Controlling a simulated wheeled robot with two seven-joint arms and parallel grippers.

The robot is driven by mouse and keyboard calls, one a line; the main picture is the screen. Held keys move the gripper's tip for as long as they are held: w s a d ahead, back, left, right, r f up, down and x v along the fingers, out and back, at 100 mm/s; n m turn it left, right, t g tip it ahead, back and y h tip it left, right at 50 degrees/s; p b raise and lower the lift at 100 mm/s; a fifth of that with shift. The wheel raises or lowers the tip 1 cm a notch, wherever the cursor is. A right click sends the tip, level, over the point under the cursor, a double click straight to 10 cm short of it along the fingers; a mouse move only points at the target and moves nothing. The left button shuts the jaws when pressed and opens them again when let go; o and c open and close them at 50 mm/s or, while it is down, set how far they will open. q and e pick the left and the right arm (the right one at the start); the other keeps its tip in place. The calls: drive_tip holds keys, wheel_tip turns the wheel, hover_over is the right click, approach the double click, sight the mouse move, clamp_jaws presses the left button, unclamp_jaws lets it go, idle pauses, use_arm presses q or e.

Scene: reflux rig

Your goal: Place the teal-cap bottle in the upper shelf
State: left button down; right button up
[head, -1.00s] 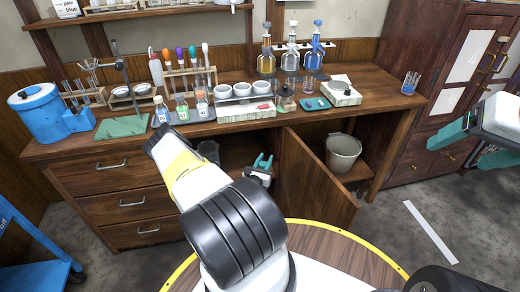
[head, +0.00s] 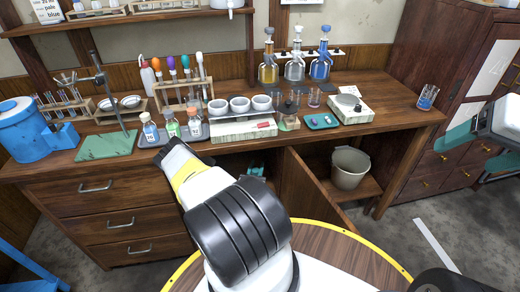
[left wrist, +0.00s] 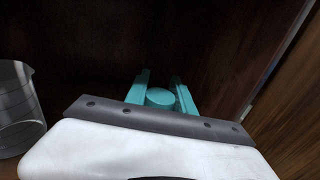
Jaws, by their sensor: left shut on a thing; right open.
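My left gripper (left wrist: 161,92) is shut on the teal-cap bottle, inside the dark cupboard under the counter. Only the round teal cap (left wrist: 160,97) shows between the teal fingers in the left wrist view; the bottle's body is hidden. In the head view a little teal of my left gripper (head: 255,171) shows below the counter edge, partly hidden by my arm. My right gripper (head: 482,150) is open and empty at the right edge. A wooden wall shelf (head: 125,16) with racks and a white container runs along the top left.
A clear beaker (left wrist: 17,108) stands left of my left gripper in the cupboard. The cupboard door (head: 308,192) hangs open, with a bucket (head: 349,167) to its right. The counter (head: 390,98) carries labelled bottles, racks, white cups and flasks; its right part has free room.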

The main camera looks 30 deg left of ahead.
use_arm(q)
drive_tip(key=w+a+f, duration=0.2)
drive_tip(key=a, duration=0.3)
drive_tip(key=w+a+f, duration=0.2)
drive_tip(key=a, duration=0.4)
drive_tip(key=shift+a+f, duration=0.3)
drive_tip(key=shift+f, duration=0.1)
drive_tip(key=c, duration=1.1)
unclamp_jaws()
drive_tip(key=v, duration=1.2)
